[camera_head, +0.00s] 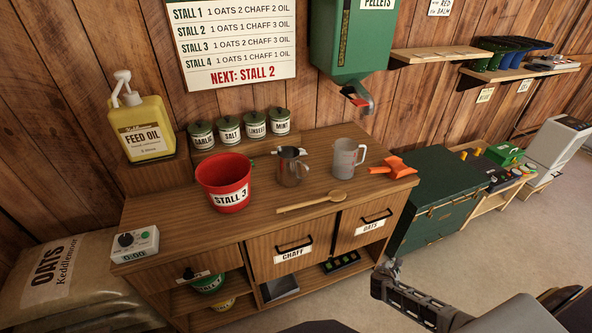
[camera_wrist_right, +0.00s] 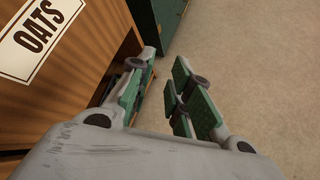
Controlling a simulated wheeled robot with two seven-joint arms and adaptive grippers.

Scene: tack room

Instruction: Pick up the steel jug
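The steel jug (camera_head: 291,168) stands upright on the wooden counter (camera_head: 262,217), between the red bucket (camera_head: 225,184) labelled STALL 3 and a pale grey measuring jug (camera_head: 346,158). My right gripper (camera_head: 392,265) is low in front of the counter's right end, well apart from the steel jug. In the right wrist view the gripper (camera_wrist_right: 161,85) has its green-padded fingers apart with nothing between them. The OATS drawer front (camera_wrist_right: 33,38) is beside it there. My left gripper is not in view.
The pellet dispenser (camera_head: 350,40) hangs above. A feed oil bottle (camera_head: 142,128) and several green canisters (camera_head: 229,129) stand behind. A green chest (camera_head: 437,190) stands right of the counter.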

